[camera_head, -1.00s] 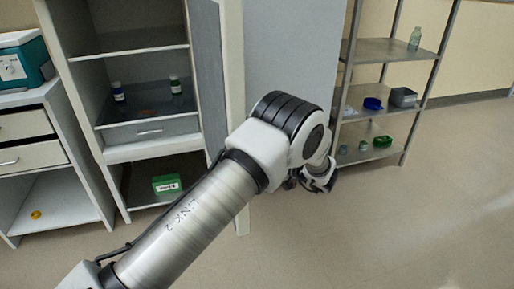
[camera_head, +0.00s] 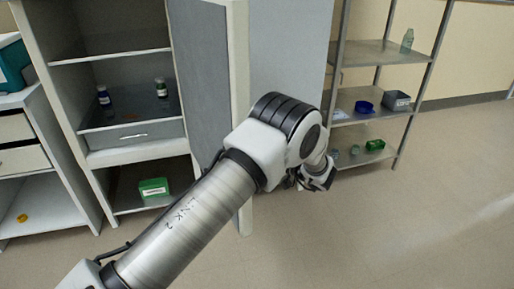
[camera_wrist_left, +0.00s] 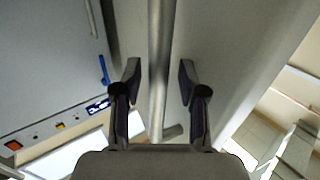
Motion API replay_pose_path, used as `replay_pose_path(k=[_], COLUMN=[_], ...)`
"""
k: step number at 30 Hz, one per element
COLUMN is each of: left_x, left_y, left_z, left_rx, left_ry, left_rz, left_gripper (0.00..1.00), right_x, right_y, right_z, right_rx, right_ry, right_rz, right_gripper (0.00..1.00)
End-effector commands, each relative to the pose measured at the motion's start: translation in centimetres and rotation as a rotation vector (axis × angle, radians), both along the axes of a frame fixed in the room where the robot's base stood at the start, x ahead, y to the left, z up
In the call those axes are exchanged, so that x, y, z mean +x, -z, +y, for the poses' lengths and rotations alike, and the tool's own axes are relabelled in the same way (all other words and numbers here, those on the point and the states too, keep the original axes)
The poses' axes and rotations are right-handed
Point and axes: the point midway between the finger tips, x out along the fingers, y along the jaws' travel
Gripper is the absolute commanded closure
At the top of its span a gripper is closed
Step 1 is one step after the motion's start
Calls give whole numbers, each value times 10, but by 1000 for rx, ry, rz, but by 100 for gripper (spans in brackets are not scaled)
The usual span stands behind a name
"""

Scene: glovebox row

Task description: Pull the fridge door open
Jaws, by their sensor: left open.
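The fridge (camera_head: 48,110) is the tall white cabinet at left in the head view, with shelves inside. Its door (camera_head: 203,90) stands open, the grey inner face and white free edge showing. My left gripper (camera_head: 318,180) is beyond the door's outer side, partly hidden behind my own wrist. In the left wrist view my left gripper (camera_wrist_left: 160,80) is open, with a long grey bar handle (camera_wrist_left: 161,50) running between its two fingers. I cannot tell whether either finger touches the bar. My right gripper is in neither view.
A grey panel (camera_head: 290,70) stands behind the door, and a metal shelf rack (camera_head: 385,55) stands to its right. A white drawer unit (camera_head: 25,187) is at far left. Floor at lower right is clear.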

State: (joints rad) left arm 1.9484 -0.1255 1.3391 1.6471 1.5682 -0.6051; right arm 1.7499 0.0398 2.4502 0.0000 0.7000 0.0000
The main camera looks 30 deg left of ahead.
Motion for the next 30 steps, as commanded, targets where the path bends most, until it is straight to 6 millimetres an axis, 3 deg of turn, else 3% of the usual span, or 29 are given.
replay_pose_path(k=[10, 22, 26, 30], left_x=[0, -5, -7, -7], left_y=[1, 1, 1, 1], left_z=[-9, -100, -116, -120], left_rx=[1, 0, 0, -1], left_ry=[3, 3, 0, -1], left_rz=[2, 0, 2, 2], left_gripper=[57, 57, 57, 57], right_x=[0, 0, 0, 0], right_y=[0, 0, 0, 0], right_z=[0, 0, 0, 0], right_rx=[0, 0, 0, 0], right_ry=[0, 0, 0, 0], right_rz=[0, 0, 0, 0], right_gripper=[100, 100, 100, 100])
